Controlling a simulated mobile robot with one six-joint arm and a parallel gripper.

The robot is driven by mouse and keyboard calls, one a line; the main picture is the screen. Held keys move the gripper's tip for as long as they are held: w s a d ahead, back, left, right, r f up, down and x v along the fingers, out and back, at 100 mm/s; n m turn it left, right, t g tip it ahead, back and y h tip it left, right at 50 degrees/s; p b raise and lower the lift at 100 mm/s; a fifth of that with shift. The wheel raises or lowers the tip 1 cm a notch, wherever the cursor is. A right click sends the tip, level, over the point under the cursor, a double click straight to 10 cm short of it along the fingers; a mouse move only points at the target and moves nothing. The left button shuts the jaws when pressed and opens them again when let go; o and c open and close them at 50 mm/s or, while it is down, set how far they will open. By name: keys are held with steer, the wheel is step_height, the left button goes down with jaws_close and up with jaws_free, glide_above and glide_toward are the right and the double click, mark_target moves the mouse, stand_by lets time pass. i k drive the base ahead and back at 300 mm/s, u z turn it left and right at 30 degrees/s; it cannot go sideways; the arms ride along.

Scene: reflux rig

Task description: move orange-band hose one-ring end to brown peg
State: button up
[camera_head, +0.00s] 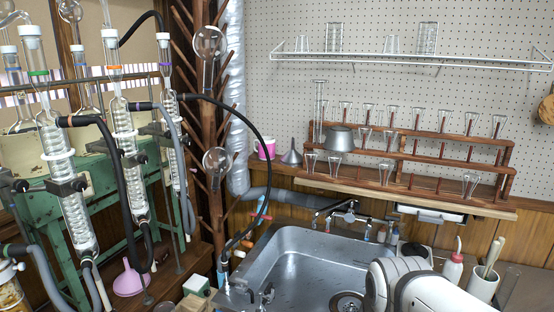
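A black hose (110,160) has a small orange band (69,121) at its upper end, beside the upper side of the left glass condenser (68,165). A brown wooden post (212,190) bears several slanting brown pegs; I cannot single out one brown peg. My gripper is not in view; only white links of my arm show at the lower right.
Another black hose (262,125) arches from the right condenser (174,140) towards the sink (300,262). A pink funnel (128,281) stands below the condensers. Wooden racks (400,165) hold glassware behind the sink. A red-capped bottle (453,268) stands at the right.

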mark_target(76, 120)
steer(key=u, duration=1.2)
steer(key=i, duration=0.7)
steer(key=u, duration=0.95)
